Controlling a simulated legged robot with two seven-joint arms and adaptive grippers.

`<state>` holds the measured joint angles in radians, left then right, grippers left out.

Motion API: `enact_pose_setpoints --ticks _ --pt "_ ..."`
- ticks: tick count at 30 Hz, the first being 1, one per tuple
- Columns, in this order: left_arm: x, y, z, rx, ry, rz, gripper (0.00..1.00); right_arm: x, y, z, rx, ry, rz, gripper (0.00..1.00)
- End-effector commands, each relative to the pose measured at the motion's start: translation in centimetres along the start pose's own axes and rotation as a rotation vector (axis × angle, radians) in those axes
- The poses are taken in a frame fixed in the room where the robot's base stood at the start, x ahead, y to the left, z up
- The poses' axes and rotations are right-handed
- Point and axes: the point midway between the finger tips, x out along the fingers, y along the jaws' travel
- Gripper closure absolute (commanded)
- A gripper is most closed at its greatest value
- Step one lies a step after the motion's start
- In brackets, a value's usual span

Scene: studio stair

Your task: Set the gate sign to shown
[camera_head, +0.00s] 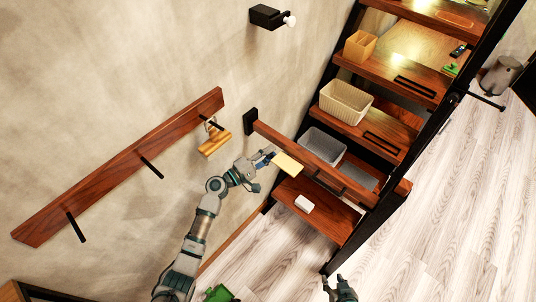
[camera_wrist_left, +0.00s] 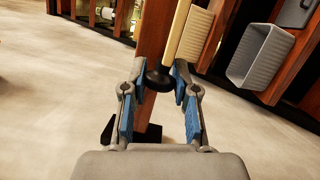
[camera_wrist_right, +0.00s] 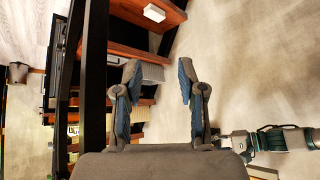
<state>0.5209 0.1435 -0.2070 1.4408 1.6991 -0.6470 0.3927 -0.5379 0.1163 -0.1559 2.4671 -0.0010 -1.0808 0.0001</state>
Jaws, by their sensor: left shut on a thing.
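The gate is a red-brown wooden bar (camera_head: 318,162) across the stair, with a black block at its wall end. The gate sign (camera_head: 287,163) is a pale yellow plate at the bar. In the left wrist view the sign (camera_wrist_left: 178,32) shows nearly edge-on, with a black knob (camera_wrist_left: 158,78) at its near end. My left gripper (camera_head: 268,158) is at the sign's left end; its blue-padded fingers (camera_wrist_left: 159,76) are shut on that knob. Any marking on the sign cannot be made out. My right gripper (camera_head: 340,287) is low, away from the gate; its fingers (camera_wrist_right: 157,72) are apart and empty.
Stair treads hold a beige basket (camera_head: 346,102), a grey bin (camera_head: 323,145), a wooden box (camera_head: 360,46) and a white block (camera_head: 304,204). A wall rail (camera_head: 120,165) with black pegs holds a wooden item (camera_head: 214,143). The floor (camera_head: 450,200) at right is clear.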

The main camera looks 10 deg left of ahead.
Motion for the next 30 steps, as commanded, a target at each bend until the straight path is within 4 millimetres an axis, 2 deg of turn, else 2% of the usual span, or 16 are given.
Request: enact_pose_setpoints --ticks 6,18,19,21,22,30 --pt "0.1 0.3 0.0 -0.003 0.004 -0.012 1.00 -0.7 0.3 1.7 0.001 -0.093 0.006 0.60" --pt "0.1 0.2 -0.1 -0.004 0.005 -0.015 1.00 -0.6 0.3 1.9 0.001 -0.108 0.007 0.60" --pt "0.1 0.2 -0.1 -0.004 0.005 -0.015 0.67 -0.6 0.3 1.9 0.001 -0.108 0.007 0.60" --pt "0.1 0.2 0.0 -0.004 0.005 -0.015 0.49 -0.6 0.3 1.9 0.001 -0.108 0.006 0.60" --pt "0.1 0.2 0.0 -0.004 0.005 -0.015 0.45 -0.6 0.3 1.9 0.001 -0.108 0.006 0.60" --pt "0.0 0.2 0.0 -0.004 0.004 -0.015 0.45 -0.6 0.3 1.9 0.001 -0.107 0.007 0.60"
